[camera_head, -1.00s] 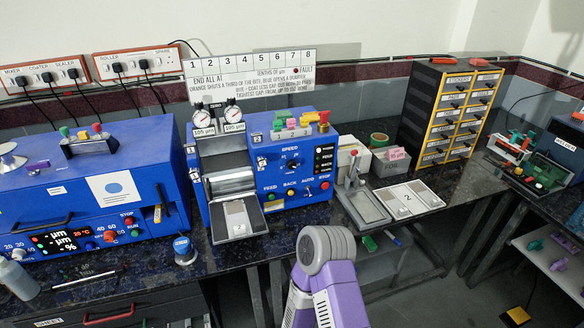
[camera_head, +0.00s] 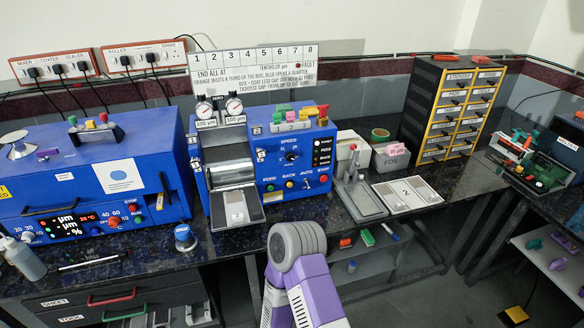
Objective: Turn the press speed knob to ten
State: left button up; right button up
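The press (camera_head: 272,178) is a blue machine with a silver roller and a sloped metal tray at its left side. The black speed knob (camera_head: 291,156) sits on its front panel under the label SPEED. The marks around the knob and its pointer direction are too small to read. A purple and grey link of one of my arms stands at the bottom middle, in front of the bench and below the press. No gripper fingers show, and nothing of mine touches the knob.
Coloured buttons and a red knob (camera_head: 323,179) line the press's lower front. Two gauges (camera_head: 234,106) stand above the roller. A blue coater (camera_head: 95,185) is at the left. A numbered plate (camera_head: 407,191) and a drawer cabinet (camera_head: 455,110) are at the right.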

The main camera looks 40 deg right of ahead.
aim_at(290, 156)
jog(key=k, duration=0.4)
jog(key=z, duration=0.75)
